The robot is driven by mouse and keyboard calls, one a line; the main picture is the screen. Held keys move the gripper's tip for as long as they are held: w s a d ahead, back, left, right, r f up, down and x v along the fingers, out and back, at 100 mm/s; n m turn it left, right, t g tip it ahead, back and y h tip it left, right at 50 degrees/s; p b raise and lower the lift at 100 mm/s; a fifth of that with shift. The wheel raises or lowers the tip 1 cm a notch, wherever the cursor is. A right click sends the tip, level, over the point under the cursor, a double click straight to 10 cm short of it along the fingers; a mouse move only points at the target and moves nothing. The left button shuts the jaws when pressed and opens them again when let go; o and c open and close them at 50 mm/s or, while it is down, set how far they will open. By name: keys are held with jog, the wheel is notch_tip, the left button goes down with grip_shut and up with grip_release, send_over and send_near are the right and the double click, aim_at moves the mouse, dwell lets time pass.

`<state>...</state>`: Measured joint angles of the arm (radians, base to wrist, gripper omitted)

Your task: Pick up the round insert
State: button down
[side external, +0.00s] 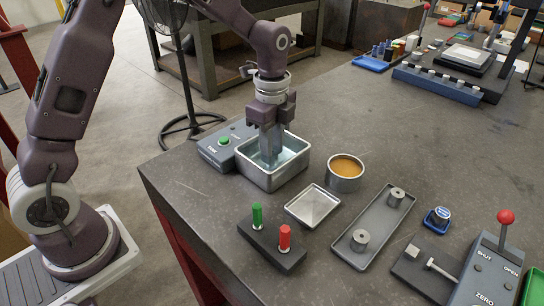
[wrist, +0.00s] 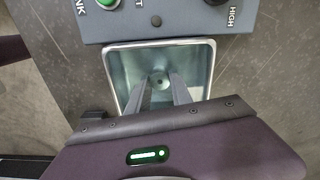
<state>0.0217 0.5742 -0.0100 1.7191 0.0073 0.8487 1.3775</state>
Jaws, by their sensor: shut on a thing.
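The round insert (wrist: 160,80) shows in the wrist view as a small grey disc with a dark centre, low inside the square metal tank (side external: 273,181). My gripper (side external: 271,160) points straight down into the tank, with its fingertips below the rim. In the wrist view its two fingers (wrist: 162,88) converge on the insert and are shut on it. The insert is hidden in the side view by the fingers and the tank wall. Two similar grey cylinders with holes, one at the back (side external: 396,197) and one at the front (side external: 360,240), stand on a long tray (side external: 378,222).
The tank's walls surround the fingers, and a grey control box (side external: 216,148) adjoins it. Nearby are a round pot of amber stuff (side external: 345,173), a square shallow dish (side external: 313,206), a block with green and red pegs (side external: 271,245), and a red-knobbed lever unit (side external: 490,265).

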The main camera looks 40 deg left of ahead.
aim_at(274, 151)
notch_tip(274, 151, up, 10)
jog(key=f, duration=0.1)
jog(key=w+d, duration=0.6)
jog(key=w+d+f, duration=0.1)
jog(key=w+d, duration=0.1)
jog(key=d, duration=0.7)
jog(key=shift+a+f, duration=0.15)
jog(key=shift+f, duration=1.95)
jog(key=shift+a+f, duration=0.1)
jog(key=shift+f, duration=1.95)
notch_tip(274, 151, up, 7)
